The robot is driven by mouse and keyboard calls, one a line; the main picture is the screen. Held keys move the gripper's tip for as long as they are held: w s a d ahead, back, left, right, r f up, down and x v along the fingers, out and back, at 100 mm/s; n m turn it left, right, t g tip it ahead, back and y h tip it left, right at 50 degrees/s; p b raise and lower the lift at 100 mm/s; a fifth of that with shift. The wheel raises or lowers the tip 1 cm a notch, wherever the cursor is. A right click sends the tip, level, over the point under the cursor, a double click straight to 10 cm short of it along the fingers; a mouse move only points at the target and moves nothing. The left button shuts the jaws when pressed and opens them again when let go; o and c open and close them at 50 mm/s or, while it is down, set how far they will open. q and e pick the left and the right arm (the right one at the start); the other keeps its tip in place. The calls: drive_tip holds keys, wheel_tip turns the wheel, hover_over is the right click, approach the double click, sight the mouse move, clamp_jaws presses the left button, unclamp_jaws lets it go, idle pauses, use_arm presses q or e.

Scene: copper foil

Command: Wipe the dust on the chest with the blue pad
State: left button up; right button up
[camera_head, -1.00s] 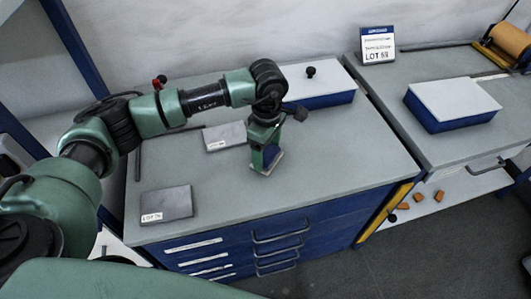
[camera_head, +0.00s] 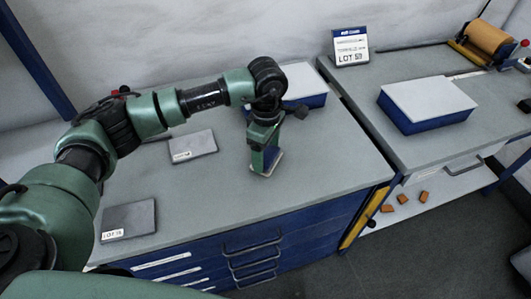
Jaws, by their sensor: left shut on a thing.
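The chest has a grey top (camera_head: 330,165) and blue drawers (camera_head: 270,240) with dark handles. My left arm reaches in from the left, and its gripper (camera_head: 263,150) points down over the right half of the chest top. It is shut on the blue pad (camera_head: 270,160), which is partly hidden by the fingers. The pad's pale lower edge is at or just above the top; I cannot tell whether it touches. I cannot make out dust on the surface. My right gripper is not in view.
Two grey plates with labels lie on the chest top, one near the front left (camera_head: 128,221), one further back (camera_head: 193,146). A blue box with a white lid (camera_head: 305,80) stands behind my gripper. Another (camera_head: 427,104) and a lot sign (camera_head: 351,47) stand on the right bench.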

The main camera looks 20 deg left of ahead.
use_arm(q)
drive_tip(key=shift+w+d, duration=0.25)
drive_tip(key=shift+d, duration=0.05)
drive_tip(key=shift+w+d+r+p, duration=0.2)
drive_tip(key=shift+r, duration=0.35)
drive_tip(key=shift+w+d+r+p, duration=0.15)
drive_tip(key=shift+w+d+r, duration=0.05)
drive_tip(key=shift+r, duration=0.3)
drive_tip(key=shift+s+a+r+p, duration=0.15)
drive_tip(key=shift+s+r+p, duration=0.1)
drive_tip(key=shift+r, duration=0.35)
drive_tip(key=shift+s+a+r+p, duration=0.15)
drive_tip(key=shift+r+p, duration=0.1)
drive_tip(key=shift+r, duration=0.35)
drive_tip(key=shift+w+d+r+p, duration=0.1)
drive_tip(key=shift+r+p, duration=0.25)
drive_tip(key=shift+r, duration=0.35)
drive_tip(key=shift+w+d+r+p, duration=0.1)
drive_tip(key=shift+r+p, duration=0.2)
drive_tip(key=shift+r, duration=0.4)
drive_tip(key=shift+s+a+r, duration=0.1)
drive_tip(key=shift+a+r, duration=0.05)
drive_tip(key=shift+r, duration=0.3)
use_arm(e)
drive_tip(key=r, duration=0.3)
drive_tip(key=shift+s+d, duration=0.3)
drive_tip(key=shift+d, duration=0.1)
